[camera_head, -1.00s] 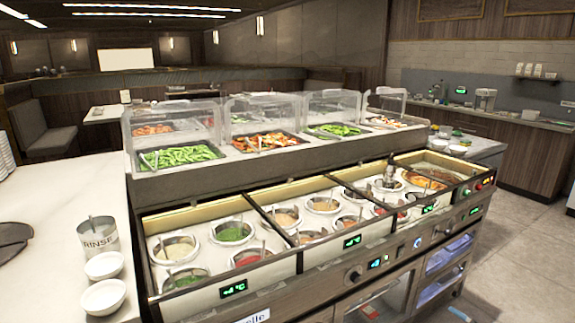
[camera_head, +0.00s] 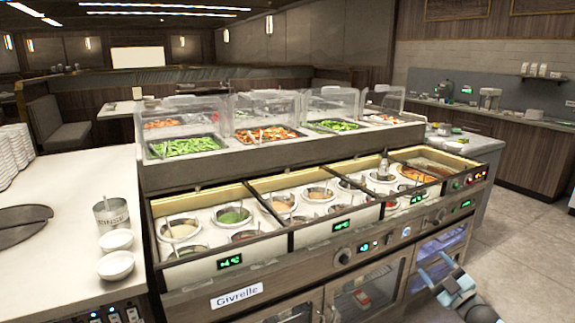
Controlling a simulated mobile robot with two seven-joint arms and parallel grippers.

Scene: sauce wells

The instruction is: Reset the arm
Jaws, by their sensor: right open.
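My right gripper (camera_head: 437,268) shows at the lower right, in front of the counter's lower glass doors. It is blue and grey, and its jaws are open with nothing visible between them. It appears apart from the counter front. My left gripper is not in view. The sauce counter (camera_head: 240,290) stands across the middle, with drawers of round sauce wells, among them a green sauce (camera_head: 232,215) and a pale sauce (camera_head: 180,231).
A metal rinse can (camera_head: 112,215) with a utensil and two white bowls (camera_head: 116,240) stand on the left worktop (camera_head: 75,185). Stacked plates (camera_head: 12,150) are at the far left. Clear guards (camera_head: 262,107) cover the upper food trays. Open floor (camera_head: 515,255) lies at the right.

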